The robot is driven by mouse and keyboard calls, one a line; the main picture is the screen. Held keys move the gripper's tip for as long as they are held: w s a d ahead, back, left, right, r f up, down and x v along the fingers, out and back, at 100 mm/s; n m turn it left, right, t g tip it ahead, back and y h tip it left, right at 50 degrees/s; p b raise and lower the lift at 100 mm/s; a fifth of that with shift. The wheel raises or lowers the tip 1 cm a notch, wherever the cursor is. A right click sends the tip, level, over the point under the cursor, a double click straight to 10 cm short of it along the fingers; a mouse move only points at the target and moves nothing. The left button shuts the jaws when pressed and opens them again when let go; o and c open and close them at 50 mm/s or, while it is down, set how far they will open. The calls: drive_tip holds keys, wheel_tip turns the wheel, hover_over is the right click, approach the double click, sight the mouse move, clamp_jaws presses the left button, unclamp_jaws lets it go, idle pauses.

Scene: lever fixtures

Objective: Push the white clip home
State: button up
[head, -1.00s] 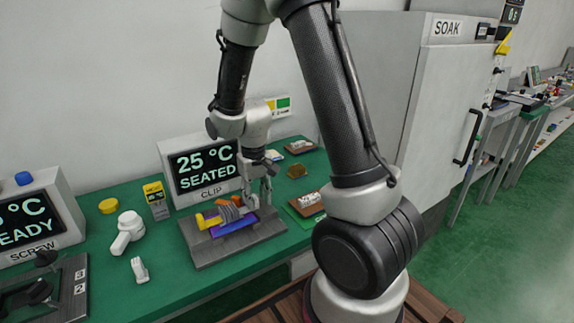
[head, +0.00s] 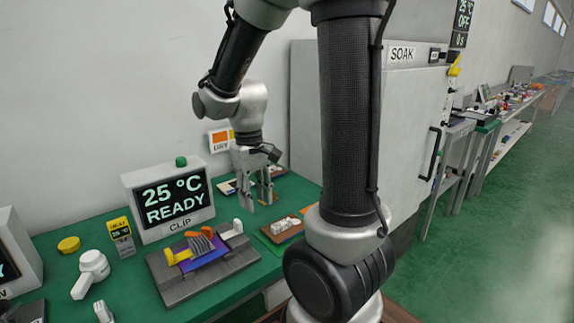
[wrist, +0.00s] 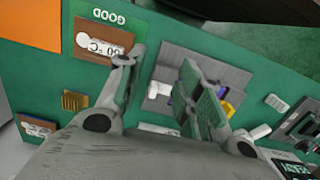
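The white clip (head: 232,233) stands raised at the right end of a dark grey fixture (head: 165,285) on the green bench. A yellow clip (head: 177,256) sits lower at the fixture's left end. Between them lie a blue-purple block (head: 212,256) and a grey ribbed piece with an orange part (head: 194,234). My gripper (head: 257,205) is above and right of the fixture, fingers pointing down, apart and empty. In the wrist view my gripper (wrist: 165,92) is also open; a finger partly hides the white clip (wrist: 188,74) and fixture. The CLIP display (head: 170,203) reads 25 °C READY.
A tray with a brown board (head: 284,230) lies right of the fixture. A white handled piece (head: 92,268), a yellow disc (head: 68,244) and a small yellow-black box (head: 121,238) stand left. The SOAK cabinet (head: 390,110) is behind my arm.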

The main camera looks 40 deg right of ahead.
drive_tip(key=s+d+r+t, duration=0.1)
drive_tip(key=s+r+t, duration=0.4)
drive_tip(key=s+r, duration=0.5)
drive_tip(key=shift+d+v, duration=0.2)
drive_tip(key=shift+v, duration=0.75)
